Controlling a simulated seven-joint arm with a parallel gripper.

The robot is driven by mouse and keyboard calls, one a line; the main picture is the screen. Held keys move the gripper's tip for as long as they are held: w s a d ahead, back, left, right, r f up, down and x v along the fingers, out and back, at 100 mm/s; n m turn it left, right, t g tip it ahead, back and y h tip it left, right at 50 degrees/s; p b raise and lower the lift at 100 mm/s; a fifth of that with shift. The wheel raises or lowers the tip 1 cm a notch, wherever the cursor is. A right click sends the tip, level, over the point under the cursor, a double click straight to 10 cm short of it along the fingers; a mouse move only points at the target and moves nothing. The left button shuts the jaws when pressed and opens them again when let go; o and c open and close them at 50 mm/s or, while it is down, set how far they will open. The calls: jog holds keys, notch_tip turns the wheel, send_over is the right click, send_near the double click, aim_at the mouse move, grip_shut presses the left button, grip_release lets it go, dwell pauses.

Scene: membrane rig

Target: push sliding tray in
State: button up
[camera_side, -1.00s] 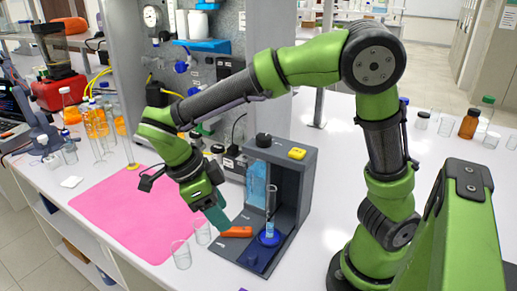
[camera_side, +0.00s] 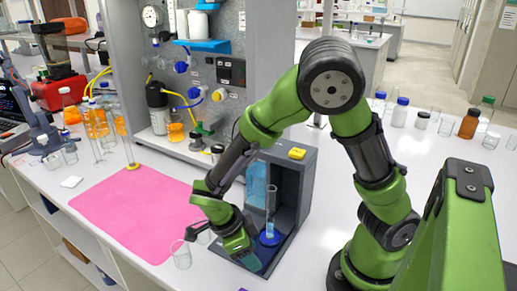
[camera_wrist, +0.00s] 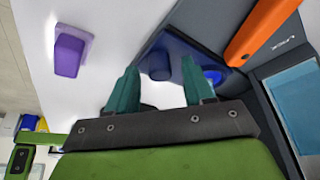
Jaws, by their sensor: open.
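The grey membrane rig (camera_side: 292,180) stands on the white bench, with a blue window and a yellow button on top. The dark blue sliding tray (camera_wrist: 185,42) sticks out of its front, with a round knob at its end in the wrist view. A clear tube (camera_side: 271,200) stands upright in a blue round holder (camera_side: 270,238) on it. My gripper (camera_side: 252,262) is low at the tray's front end, its teal fingers apart and empty. In the wrist view my gripper (camera_wrist: 160,80) has the knob just beyond the gap between the fingers; contact is unclear.
An orange handle (camera_wrist: 262,28) lies beside the tray; my gripper hides it in the side view. A glass beaker (camera_side: 180,254) stands left of my gripper. A purple block (camera_wrist: 70,52) is on the bench. The pink mat (camera_side: 140,210) is clear.

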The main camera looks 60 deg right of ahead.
grip_shut()
dwell(0.3)
jog(key=d, duration=1.1)
jog(key=shift+w+d, duration=0.1)
jog(key=shift+d, duration=0.2)
jog(key=shift+c, duration=1)
grip_release()
jog(key=shift+o, duration=1)
